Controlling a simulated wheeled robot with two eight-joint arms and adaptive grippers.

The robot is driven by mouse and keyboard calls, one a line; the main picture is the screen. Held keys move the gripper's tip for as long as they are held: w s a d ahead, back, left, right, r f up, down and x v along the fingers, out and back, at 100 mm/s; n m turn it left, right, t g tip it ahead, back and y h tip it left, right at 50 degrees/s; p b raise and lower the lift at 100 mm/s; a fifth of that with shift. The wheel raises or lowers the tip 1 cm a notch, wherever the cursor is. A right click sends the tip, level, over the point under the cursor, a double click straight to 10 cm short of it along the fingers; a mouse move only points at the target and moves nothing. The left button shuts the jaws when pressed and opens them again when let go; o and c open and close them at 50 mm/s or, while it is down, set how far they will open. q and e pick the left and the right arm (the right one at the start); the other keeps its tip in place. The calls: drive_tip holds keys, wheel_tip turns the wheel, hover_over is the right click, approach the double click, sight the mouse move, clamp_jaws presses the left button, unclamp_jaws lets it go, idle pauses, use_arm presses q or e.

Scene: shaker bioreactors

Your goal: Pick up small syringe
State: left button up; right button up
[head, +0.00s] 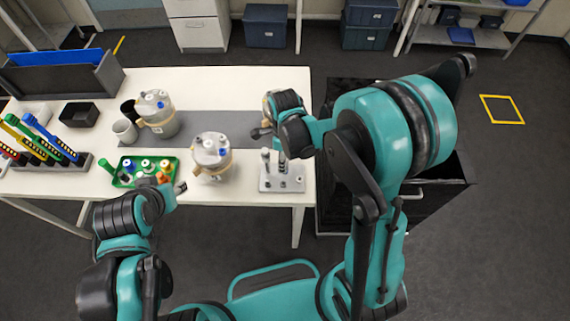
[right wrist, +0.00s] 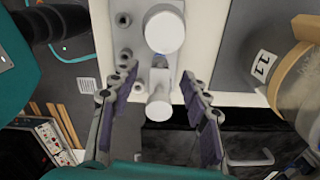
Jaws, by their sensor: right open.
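A light grey syringe stand (head: 290,184) sits at the right end of the white table, with two syringes upright in it. In the right wrist view I look down on the stand (right wrist: 130,38). The small syringe (right wrist: 158,106) has the narrower round top, and the larger syringe (right wrist: 165,32) has a wide one. My right gripper (right wrist: 160,80) is open above the stand, its fingers on either side of the small syringe without visible contact. In the head view, the right gripper (head: 262,131) is partly hidden by its arm. My left gripper (head: 172,188) hovers by the green tray; its jaw opening is unclear.
A black cabinet (head: 440,190) adjoins the table's right end.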

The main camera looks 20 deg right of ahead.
clamp_jaws()
drive_tip(key=shift+r, duration=0.1)
idle(0.3)
drive_tip(key=shift+r, duration=0.25)
wheel_tip(320, 180, up, 4)
drive_tip(key=shift+s+p, duration=0.1)
drive_tip(key=shift+p, duration=0.8)
drive_tip(key=s+d+r+p, duration=0.2)
drive_tip(key=s+d+r, duration=0.2)
drive_tip(key=s, duration=0.7)
wheel_tip(320, 180, up, 2)
drive_tip(key=shift+r+p, duration=0.15)
drive_tip(key=shift+p, duration=0.2)
drive_tip(key=shift+w, duration=0.1)
